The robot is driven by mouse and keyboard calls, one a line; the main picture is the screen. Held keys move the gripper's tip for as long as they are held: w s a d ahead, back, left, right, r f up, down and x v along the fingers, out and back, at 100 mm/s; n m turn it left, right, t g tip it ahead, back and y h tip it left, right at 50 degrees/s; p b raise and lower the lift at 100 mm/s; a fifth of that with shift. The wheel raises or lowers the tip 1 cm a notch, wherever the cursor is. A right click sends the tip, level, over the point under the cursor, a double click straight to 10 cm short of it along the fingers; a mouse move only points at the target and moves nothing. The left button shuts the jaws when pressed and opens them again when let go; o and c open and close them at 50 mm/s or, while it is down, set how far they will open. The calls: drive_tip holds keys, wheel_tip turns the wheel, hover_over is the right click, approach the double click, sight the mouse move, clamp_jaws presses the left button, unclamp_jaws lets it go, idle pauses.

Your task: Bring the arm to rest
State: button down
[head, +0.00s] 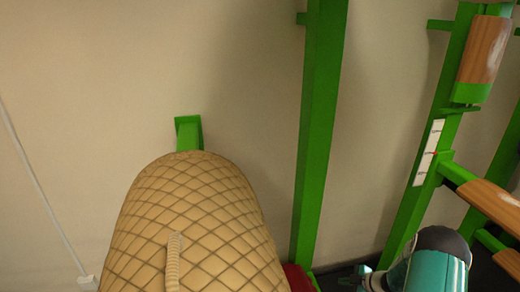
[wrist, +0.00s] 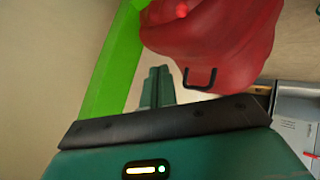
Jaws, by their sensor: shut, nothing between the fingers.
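My gripper (wrist: 160,76) shows in the wrist view as two teal fingers, closed together and empty. They rise beyond the black-padded edge of my teal wrist housing. A red saddle-like piece (wrist: 215,50) with a black loop handle is above and to the right of the fingers in that view. The fingertips appear apart from it, though the depth is hard to judge.
A tan quilted padded form (head: 200,225) with a strap fills the head view's lower middle. A green post (head: 318,130) stands right of it. A green rack (head: 425,170) with wooden pads is at right. A grey box-like object (wrist: 298,120) is at the wrist view's right.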

drive_tip(key=w+d+r+m+t+h, duration=0.1)
drive_tip(key=w+r+h, duration=0.15)
drive_tip(key=r, duration=0.35)
drive_tip(key=w+d+r+m+t+h, duration=0.1)
drive_tip(key=w+r, duration=0.2)
drive_tip(key=r, duration=0.4)
drive_tip(key=s+a+r+m+h, duration=0.2)
drive_tip(key=r+m+h, duration=0.1)
drive_tip(key=r, duration=0.9)
drive_tip(key=s+a+r+m+h, duration=0.1)
drive_tip(key=s+r+m+h, duration=0.15)
drive_tip(key=r, duration=0.95)
drive_tip(key=s+a+r+m+h, duration=0.1)
drive_tip(key=s+a+r+m, duration=0.5)
drive_tip(key=s+r, duration=0.5)
drive_tip(key=s+a+m+g+y, duration=0.1)
drive_tip(key=s+a, duration=0.4)
drive_tip(key=s, duration=0.5)
drive_tip(key=s+a+f+m+g+y, duration=0.1)
drive_tip(key=s+a+g+y, duration=0.1)
drive_tip(key=s+a, duration=0.4)
drive_tip(key=s, duration=0.5)
drive_tip(key=shift+a+f, duration=0.3)
drive_tip(key=shift+m, duration=0.25)
